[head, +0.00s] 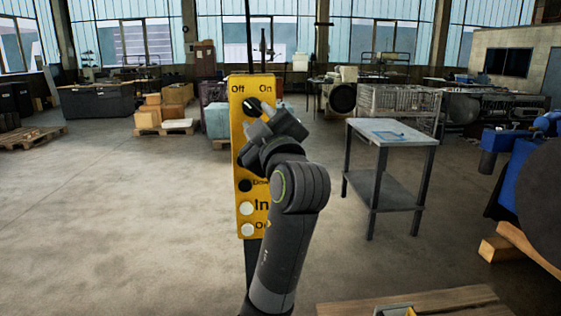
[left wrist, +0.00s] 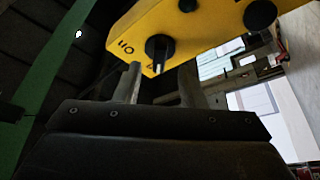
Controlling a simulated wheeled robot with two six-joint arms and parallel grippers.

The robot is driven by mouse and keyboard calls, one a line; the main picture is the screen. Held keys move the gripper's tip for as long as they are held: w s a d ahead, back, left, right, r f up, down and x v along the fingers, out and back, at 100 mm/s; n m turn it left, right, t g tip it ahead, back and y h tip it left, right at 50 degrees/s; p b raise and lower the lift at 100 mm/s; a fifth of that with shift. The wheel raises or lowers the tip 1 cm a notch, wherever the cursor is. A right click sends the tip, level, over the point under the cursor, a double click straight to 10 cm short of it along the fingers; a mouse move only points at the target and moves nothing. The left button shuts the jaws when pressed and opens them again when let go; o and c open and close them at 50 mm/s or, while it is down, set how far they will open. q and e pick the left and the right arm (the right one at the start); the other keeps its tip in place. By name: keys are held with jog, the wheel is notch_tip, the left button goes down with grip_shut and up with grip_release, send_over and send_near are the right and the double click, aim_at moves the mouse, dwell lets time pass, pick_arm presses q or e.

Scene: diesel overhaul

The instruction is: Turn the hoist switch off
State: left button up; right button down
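The yellow hoist control box (head: 242,150) hangs upright in the middle of the head view, with Off at its top left and On at its top right. Its black rotary switch (head: 251,106) sits below these words, partly covered by my gripper; I cannot tell for sure which way it points. My left gripper (head: 260,120) is close in front of the upper box. In the left wrist view the fingers (left wrist: 161,75) are apart, with the black switch (left wrist: 160,48) showing between and just beyond their tips. Contact cannot be made out. My right gripper is not in view.
Lower buttons, one black (head: 245,185) and white ones (head: 246,208), sit on the box, partly behind my arm. A grey metal table (head: 390,130) stands to the right. A wooden surface (head: 420,300) is at the bottom right.

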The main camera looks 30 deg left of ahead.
pick_arm(q)
jog(key=b+v, duration=0.9)
jog(key=v, duration=0.5)
jog(key=shift+d, duration=0.1)
